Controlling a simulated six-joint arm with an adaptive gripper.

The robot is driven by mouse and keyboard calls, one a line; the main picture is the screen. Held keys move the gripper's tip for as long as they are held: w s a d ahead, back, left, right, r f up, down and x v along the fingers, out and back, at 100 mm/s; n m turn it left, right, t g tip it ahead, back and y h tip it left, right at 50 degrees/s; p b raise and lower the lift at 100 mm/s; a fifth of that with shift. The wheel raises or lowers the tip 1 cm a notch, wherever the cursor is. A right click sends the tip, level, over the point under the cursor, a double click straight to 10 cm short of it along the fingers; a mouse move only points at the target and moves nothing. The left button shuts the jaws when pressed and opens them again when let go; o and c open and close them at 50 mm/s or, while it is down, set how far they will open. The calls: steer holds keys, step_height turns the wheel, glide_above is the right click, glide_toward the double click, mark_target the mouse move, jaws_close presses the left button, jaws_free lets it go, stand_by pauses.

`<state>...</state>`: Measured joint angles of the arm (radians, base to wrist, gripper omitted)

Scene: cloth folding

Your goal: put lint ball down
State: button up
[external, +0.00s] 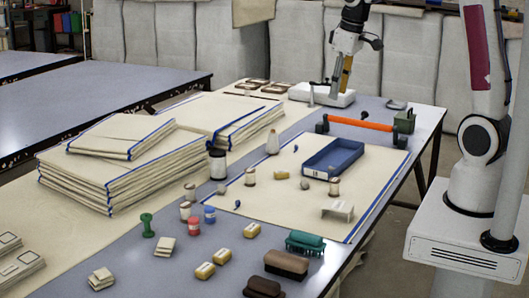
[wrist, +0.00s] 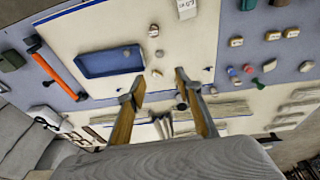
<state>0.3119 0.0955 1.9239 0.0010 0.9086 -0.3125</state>
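My gripper (external: 340,90) is above the far end of the table, over a white flat box (external: 321,94). In the wrist view its two tan fingers (wrist: 159,79) stand well apart, with nothing visibly held between them. Small dark blue lumps lie on the cream cloth (external: 270,210), one near its front left (external: 238,204) and one near its far side (external: 295,148). They may be lint, but I cannot tell for sure which thing is the lint ball. The cloth also shows in the wrist view (wrist: 85,25).
A blue tray (external: 333,158) sits on the cloth with several small jars around it. An orange-handled bar (external: 362,124) lies beyond. Stacked folded cloths (external: 120,165) stand at left. Brushes (external: 286,263) and small blocks lie in front. My base is at right.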

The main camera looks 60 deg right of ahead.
steer(key=s+a+r+t, duration=0.1)
steer(key=s+a+r, duration=0.1)
steer(key=s+a, duration=0.5)
steer(key=s+a+r+t, duration=0.2)
steer(key=s+a, duration=0.4)
steer(key=s, duration=0.7)
steer(key=shift+s+a+y, duration=0.35)
steer(key=shift+a+y, duration=0.05)
